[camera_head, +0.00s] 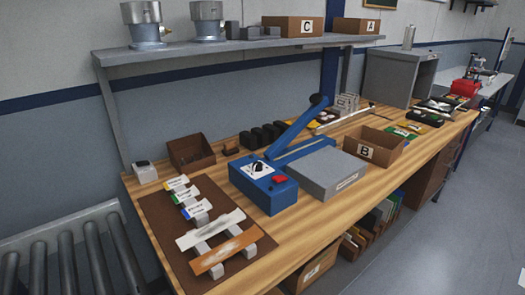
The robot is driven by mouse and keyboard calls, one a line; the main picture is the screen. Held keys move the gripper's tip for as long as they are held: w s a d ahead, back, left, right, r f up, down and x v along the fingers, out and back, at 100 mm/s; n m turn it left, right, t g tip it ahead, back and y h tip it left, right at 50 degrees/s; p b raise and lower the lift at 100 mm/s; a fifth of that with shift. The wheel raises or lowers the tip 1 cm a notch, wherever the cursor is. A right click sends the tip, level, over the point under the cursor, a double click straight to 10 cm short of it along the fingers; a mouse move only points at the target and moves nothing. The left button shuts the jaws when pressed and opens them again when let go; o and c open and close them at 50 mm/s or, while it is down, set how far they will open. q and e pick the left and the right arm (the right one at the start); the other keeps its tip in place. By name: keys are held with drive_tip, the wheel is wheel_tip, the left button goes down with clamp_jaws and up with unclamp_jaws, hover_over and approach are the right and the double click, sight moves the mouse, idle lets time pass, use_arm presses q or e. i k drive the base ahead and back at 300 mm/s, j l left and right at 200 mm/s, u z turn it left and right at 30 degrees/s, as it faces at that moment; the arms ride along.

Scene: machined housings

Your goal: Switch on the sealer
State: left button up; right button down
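The sealer (268,187) is a blue box-shaped machine on the wooden workbench, with a long blue lever arm raised at a slant towards the back right, ending in a black knob (318,100). On its front end are a black-and-white dial (259,168) and a red switch (280,180). I cannot tell from here which way the switch is set. Neither of my grippers shows in the view.
A grey block (326,172) sits beside the sealer on the right. A brown mat (165,226) with strips lies to the left. Box B (374,155) stands further right. The shelf (230,47) overhangs the bench (300,230). A roller conveyor (62,255) is at lower left; floor (455,220) at right is clear.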

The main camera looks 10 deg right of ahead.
sight(281, 178)
drive_tip(key=i+l+u, duration=0.3)
drive_tip(key=i+l, duration=0.35)
drive_tip(key=i, duration=0.15)
